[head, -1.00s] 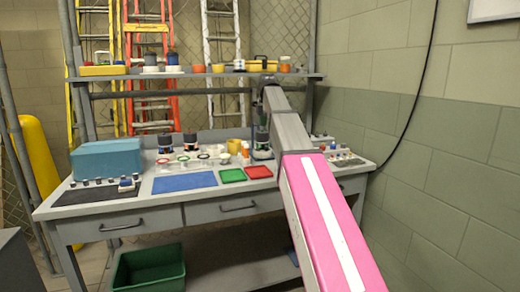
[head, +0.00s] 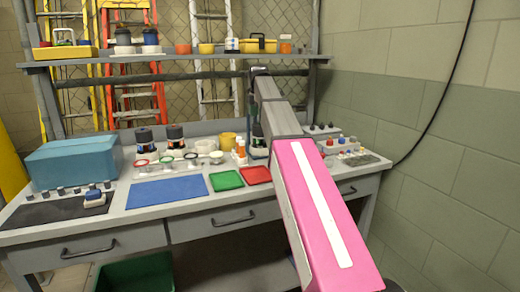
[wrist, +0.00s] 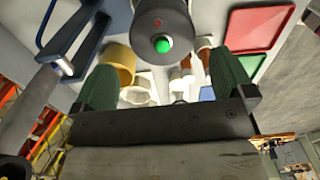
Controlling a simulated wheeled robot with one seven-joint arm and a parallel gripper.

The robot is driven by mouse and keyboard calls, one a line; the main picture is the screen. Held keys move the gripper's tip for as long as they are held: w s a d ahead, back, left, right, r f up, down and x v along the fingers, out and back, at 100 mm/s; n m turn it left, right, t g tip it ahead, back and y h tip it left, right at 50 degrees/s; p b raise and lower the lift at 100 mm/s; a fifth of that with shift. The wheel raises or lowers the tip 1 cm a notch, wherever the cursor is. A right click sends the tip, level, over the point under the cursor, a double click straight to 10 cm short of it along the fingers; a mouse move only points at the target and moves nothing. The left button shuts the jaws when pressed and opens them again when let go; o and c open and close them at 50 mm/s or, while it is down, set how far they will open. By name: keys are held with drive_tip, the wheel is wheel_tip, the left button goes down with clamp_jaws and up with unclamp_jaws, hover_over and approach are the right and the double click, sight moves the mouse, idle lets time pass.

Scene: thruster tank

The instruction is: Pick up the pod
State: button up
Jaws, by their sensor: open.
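In the wrist view a dark, round-ended cylinder with a glowing green button (wrist: 163,22), which looks like the pod, is at top centre. My gripper (wrist: 166,65) is open, its two green-padded fingers apart, and the cylinder's end shows beyond the gap between them. I see no contact. In the head view a dark-topped canister (head: 258,134) stands on the bench beside the end of my arm; my gripper is mostly hidden there. Two similar dark canisters stand further left, one (head: 145,138) beside the other (head: 175,135).
The bench (head: 225,208) holds a blue mat (head: 166,191), a green tray (head: 226,181), a red tray (head: 256,175) and a teal box (head: 75,162). A shelf (head: 180,55) crosses above; a wall is right.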

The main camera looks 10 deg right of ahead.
sight(260, 130)
drive_tip(key=f, duration=0.7)
drive_tip(key=shift+s+d+f, duration=0.15)
drive_tip(key=shift+d, duration=0.15)
drive_tip(key=c, duration=1.4)
